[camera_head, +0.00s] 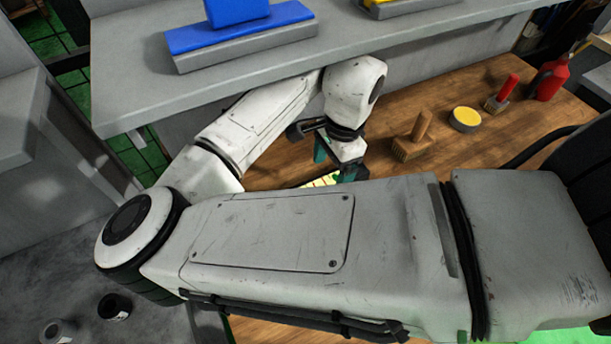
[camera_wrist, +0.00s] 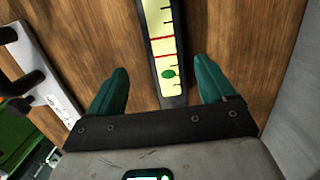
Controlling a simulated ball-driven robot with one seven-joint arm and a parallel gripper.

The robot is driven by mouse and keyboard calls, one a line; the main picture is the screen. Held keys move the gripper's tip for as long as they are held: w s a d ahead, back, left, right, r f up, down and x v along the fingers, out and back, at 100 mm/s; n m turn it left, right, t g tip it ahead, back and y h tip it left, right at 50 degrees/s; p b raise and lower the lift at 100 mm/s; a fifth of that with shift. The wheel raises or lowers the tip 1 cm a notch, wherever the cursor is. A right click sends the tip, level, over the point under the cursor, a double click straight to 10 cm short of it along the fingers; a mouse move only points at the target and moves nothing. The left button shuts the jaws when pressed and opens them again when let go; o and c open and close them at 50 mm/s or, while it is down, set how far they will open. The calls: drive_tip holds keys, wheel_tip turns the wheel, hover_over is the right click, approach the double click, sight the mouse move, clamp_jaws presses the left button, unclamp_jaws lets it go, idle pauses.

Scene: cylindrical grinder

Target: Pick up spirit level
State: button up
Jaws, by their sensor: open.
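The spirit level (camera_wrist: 164,50) shows in the wrist view as a dark bar with a pale yellow scale, red lines and a green bubble. It lies on the wooden table and runs up out of the top of the view. My gripper (camera_wrist: 162,85) is open, with a green finger on either side of the level's near end and a gap to each side. In the head view my gripper (camera_head: 336,165) points down at the table; a small yellowish piece of the level (camera_head: 323,181) shows beside it, and my arm hides the rest.
On the wooden table (camera_head: 470,92) stand a wooden-handled brush (camera_head: 415,139), a yellow-topped round tin (camera_head: 465,119), a red-handled brush (camera_head: 502,94) and a red bottle (camera_head: 549,80). A grey ledge (camera_head: 130,75) overhangs behind my arm, bearing a blue block (camera_head: 237,30).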

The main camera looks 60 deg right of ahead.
sight(320, 184)
drive_tip(key=shift+w+f, duration=0.15)
drive_tip(key=shift+f, duration=0.15)
drive_tip(key=f, duration=0.2)
drive_tip(key=w+f, duration=0.1)
drive_tip(key=a+f+p, duration=0.1)
drive_tip(key=f, duration=0.1)
drive_tip(key=shift+w+f, duration=0.2)
drive_tip(key=shift+f, duration=0.1)
drive_tip(key=shift+a+f, duration=0.1)
drive_tip(key=shift+f, duration=0.45)
drive_tip(key=shift+c, duration=0.5)
clamp_jaws()
